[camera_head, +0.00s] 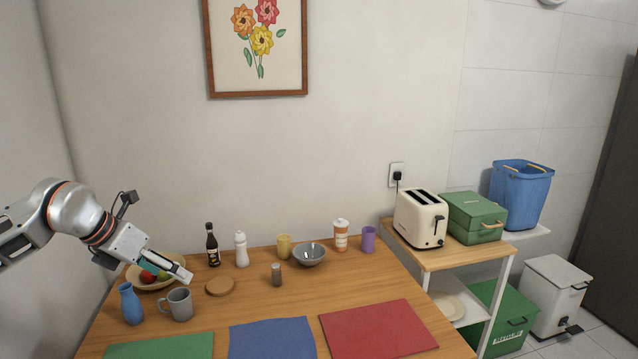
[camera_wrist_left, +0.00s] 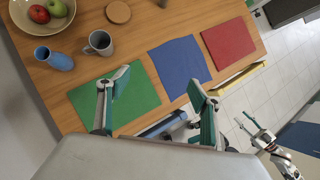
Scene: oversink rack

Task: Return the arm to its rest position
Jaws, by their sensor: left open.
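My left gripper (camera_head: 170,268) is over the left end of the wooden table, in front of the fruit bowl (camera_head: 133,281) in the head view. In the left wrist view my left gripper (camera_wrist_left: 158,88) has its two fingers wide apart with nothing between them. They appear over the green mat (camera_wrist_left: 138,95) and the blue mat (camera_wrist_left: 180,66). What appears to be my right gripper (camera_wrist_left: 246,122) shows small at the right edge of the left wrist view, away from the table; its jaws are too small to judge.
A blue vase (camera_head: 131,304) and a grey mug (camera_head: 180,304) stand close below my left gripper. A coaster (camera_head: 220,287), dark bottle (camera_head: 212,247), white shaker (camera_head: 241,250) and metal bowl (camera_head: 309,255) are further right. A red mat (camera_head: 377,328) lies front right. A toaster (camera_head: 420,218) stands on a side cart.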

